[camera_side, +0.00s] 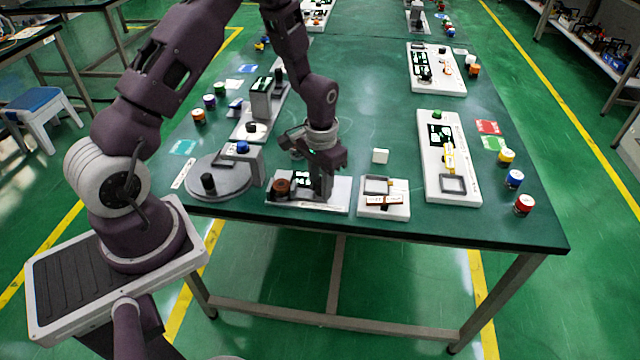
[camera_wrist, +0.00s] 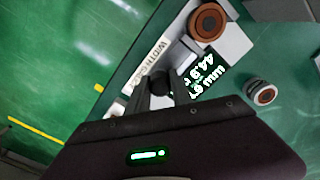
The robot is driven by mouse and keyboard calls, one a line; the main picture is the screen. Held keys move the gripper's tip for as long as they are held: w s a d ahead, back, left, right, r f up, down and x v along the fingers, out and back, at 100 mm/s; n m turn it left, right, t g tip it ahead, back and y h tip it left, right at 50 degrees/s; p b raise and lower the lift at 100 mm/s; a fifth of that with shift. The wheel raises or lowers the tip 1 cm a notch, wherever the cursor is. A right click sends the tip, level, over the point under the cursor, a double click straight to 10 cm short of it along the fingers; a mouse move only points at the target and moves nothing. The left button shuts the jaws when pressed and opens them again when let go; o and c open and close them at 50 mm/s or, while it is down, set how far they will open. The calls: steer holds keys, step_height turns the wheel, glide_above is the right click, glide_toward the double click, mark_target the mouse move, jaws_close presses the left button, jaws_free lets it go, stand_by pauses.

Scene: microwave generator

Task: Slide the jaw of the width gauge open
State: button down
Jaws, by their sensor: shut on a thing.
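The width gauge (camera_side: 341,192) is a pale flat base near the front edge of the table. It carries a brown round knob (camera_side: 281,187) at its left end and a dark display with light digits (camera_side: 303,179). In the wrist view, the gauge's label (camera_wrist: 150,62), the brown knob (camera_wrist: 208,22) and the display (camera_wrist: 205,72) show, with the digits turned over. My gripper (camera_side: 322,194) points down over the right part of the gauge. In the wrist view, my gripper (camera_wrist: 165,88) is shut on a small dark knob (camera_wrist: 158,80). The jaw itself is mostly hidden behind my fingers.
A grey turntable (camera_side: 222,186) with a black knob stands left of the gauge. A longer white device (camera_side: 462,160) is farther right.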

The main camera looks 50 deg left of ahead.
steer(key=shift+w+d, duration=0.7)
steer(key=c, duration=1.1)
jaws_free()
steer(key=shift+c, duration=0.2)
step_height(320, 180, up, 7)
steer(key=shift+r, duration=0.1)
